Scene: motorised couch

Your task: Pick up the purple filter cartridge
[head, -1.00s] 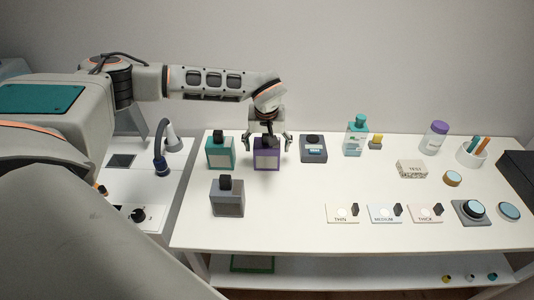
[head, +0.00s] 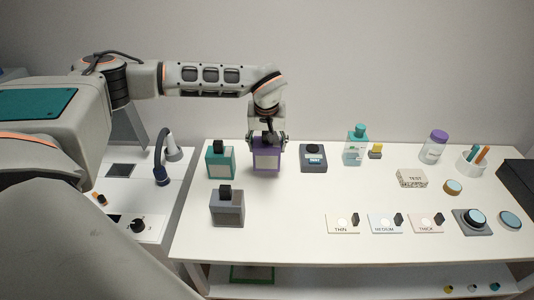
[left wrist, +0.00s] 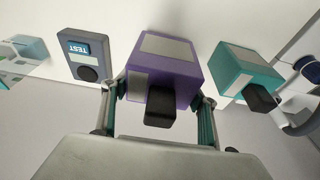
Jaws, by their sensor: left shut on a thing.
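The purple filter cartridge (head: 266,160) is a box with a pale label and a dark knob on top. It is near the back of the white table, between a teal cartridge and a grey device. My left gripper (head: 267,140) comes down over it from above, with its fingers on either side. In the left wrist view the purple cartridge (left wrist: 165,65) sits between the two fingers (left wrist: 158,105), which are shut on it. I cannot tell if its base is clear of the table. My right gripper is not in view.
A teal cartridge (head: 221,162) stands close at left and a grey cartridge (head: 227,208) stands in front. A grey test device (head: 313,158) is close at right. Bottles, a test block (head: 411,178), labelled cards and round buttons fill the right side. The table's (head: 285,205) centre is free.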

